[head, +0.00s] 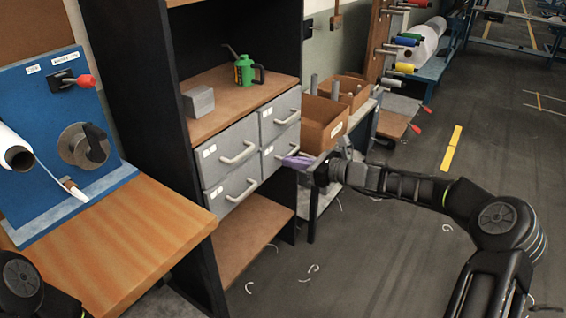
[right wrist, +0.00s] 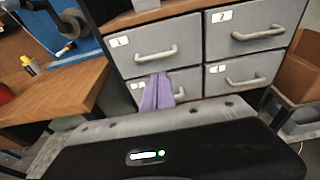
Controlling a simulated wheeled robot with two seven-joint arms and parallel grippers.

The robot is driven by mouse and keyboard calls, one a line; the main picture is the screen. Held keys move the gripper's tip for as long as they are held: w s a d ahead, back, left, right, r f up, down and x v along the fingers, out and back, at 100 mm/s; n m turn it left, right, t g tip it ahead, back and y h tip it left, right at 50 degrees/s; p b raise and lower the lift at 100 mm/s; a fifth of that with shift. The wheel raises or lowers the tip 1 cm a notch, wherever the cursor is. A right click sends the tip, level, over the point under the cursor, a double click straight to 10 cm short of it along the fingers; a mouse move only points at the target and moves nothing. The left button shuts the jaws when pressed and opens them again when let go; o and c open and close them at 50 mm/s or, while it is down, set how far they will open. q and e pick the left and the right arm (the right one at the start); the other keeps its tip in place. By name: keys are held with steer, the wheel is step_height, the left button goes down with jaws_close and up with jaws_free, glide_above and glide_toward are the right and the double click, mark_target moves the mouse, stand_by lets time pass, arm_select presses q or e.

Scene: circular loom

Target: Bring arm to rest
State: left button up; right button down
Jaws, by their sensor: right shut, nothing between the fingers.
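My right arm comes in from the right in the head view. Its gripper (head: 297,160) has purple fingers, which are shut and empty in front of the grey drawers (head: 229,150). In the right wrist view the purple fingers (right wrist: 157,97) overlap the left drawers; I cannot tell whether they touch anything. The drawers appear closed, each with a pale handle. Only a joint of my left arm shows at the lower left of the head view; its gripper is out of view.
A green oil can (head: 245,71) and a grey block (head: 199,101) stand on the shelf above the drawers. A wooden table (head: 120,235) is at left beside a blue panel (head: 45,95). Brown bins (head: 323,122) stand right of the cabinet. The floor at right is largely open, with scattered white scraps.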

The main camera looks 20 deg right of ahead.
stand_by(0.4)
steer(key=s+a+f+n+g+h, duration=0.25)
steer(key=s+f+n, duration=0.35)
steer(key=f, duration=0.6)
steer(key=s+a+f+n+g+h, duration=0.25)
steer(key=s+f+n, duration=0.3)
steer(key=f, duration=0.65)
steer(key=s+a+f+n+g, duration=0.2)
steer(key=s+a+f+n, duration=0.2)
steer(key=s, duration=0.7)
steer(key=s+a+f+n+g, duration=0.2)
steer(key=s+a+f+n, duration=0.1)
steer(key=s, duration=0.7)
steer(key=s+a+f+n+g+h, duration=0.1)
steer(key=s+a+f+n+g, duration=0.1)
steer(key=s+a+f+n, duration=0.2)
steer(key=s+f+n, duration=0.1)
steer(key=s+n, duration=0.2)
steer(key=s, duration=0.4)
steer(key=shift+s+a, duration=0.3)
steer(key=shift+n, duration=0.25)
